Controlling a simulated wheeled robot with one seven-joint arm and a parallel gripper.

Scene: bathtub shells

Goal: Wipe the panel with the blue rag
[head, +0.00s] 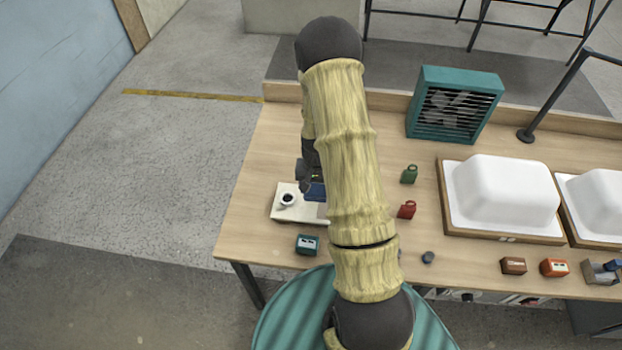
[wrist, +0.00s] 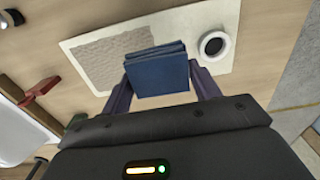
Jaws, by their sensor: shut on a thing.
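The panel (head: 283,208) is a flat cream board lying on the left part of the wooden table. In the wrist view the panel (wrist: 205,25) bears a rough grey-brown patch (wrist: 100,57) and a white ring with a dark centre (wrist: 214,44). My gripper (wrist: 158,80) is shut on the folded blue rag (wrist: 160,72). The rag is over the panel, between the patch and the ring, and overlaps the patch's edge in the picture. I cannot tell whether it touches the panel. In the head view the rag (head: 315,191) is partly hidden by my arm.
A small teal box (head: 307,244) stands close to the panel's front edge. A red can (head: 407,210) and a green can (head: 409,174) stand right of my arm. A teal fan box (head: 455,105) stands at the back. White tub shells (head: 503,190) lie on the right.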

